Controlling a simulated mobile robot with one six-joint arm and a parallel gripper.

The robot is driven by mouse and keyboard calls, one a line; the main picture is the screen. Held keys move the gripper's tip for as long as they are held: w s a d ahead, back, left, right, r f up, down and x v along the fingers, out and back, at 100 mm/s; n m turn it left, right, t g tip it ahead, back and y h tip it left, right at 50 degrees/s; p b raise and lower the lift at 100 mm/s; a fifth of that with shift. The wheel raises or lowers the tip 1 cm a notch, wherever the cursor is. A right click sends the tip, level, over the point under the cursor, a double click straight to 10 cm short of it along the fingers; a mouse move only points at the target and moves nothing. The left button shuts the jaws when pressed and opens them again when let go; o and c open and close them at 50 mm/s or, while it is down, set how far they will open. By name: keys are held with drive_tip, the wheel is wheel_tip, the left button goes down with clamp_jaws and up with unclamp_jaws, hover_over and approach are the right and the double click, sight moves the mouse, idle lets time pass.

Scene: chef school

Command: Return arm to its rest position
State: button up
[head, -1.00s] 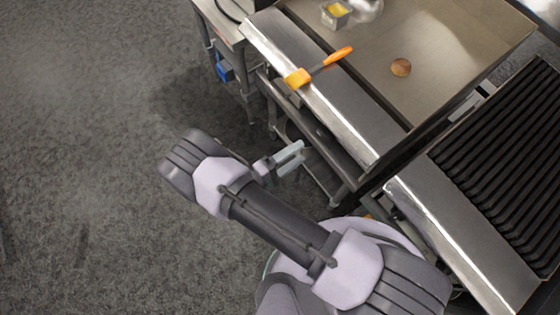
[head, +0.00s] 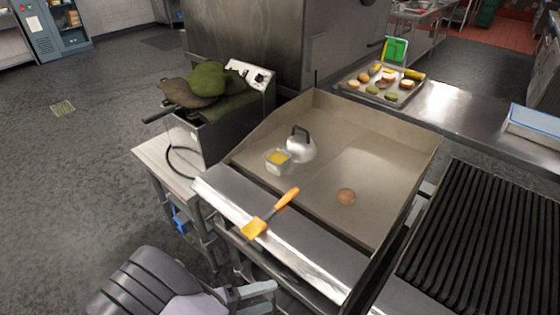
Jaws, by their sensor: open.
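My gripper (head: 262,291) shows at the bottom of the head view, in front of the griddle's front ledge. Its light fingers are apart and nothing is seen between them. My arm comes in from the bottom edge, with its dark, ribbed end and pale collar in view. The rest of the arm is out of the picture.
The griddle (head: 385,160) holds a round brown patty (head: 346,197), a domed lid (head: 301,146) and a butter container (head: 278,161). An orange brush (head: 270,214) lies across its front ledge. A grill (head: 490,235) stands right, a fryer (head: 240,118) left. Open floor (head: 70,170) lies left.

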drive_tip(key=s+d+r+m+y, duration=0.2)
drive_tip(key=d+r+m+y, duration=0.2)
drive_tip(key=r, duration=0.5)
drive_tip(key=s+d+r+m+y, duration=0.2)
drive_tip(key=d+r+m+y, duration=0.2)
drive_tip(key=r, duration=0.6)
drive_tip(key=s+d+r+m+g+y, duration=0.1)
drive_tip(key=s+d+r+m+y, duration=0.1)
drive_tip(key=d+r+m+y, duration=0.2)
drive_tip(key=d+r+y, duration=0.3)
drive_tip(key=d+r, duration=0.1)
drive_tip(key=r, duration=0.1)
drive_tip(key=shift+s+r, duration=0.25)
drive_tip(key=shift+s, duration=0.05)
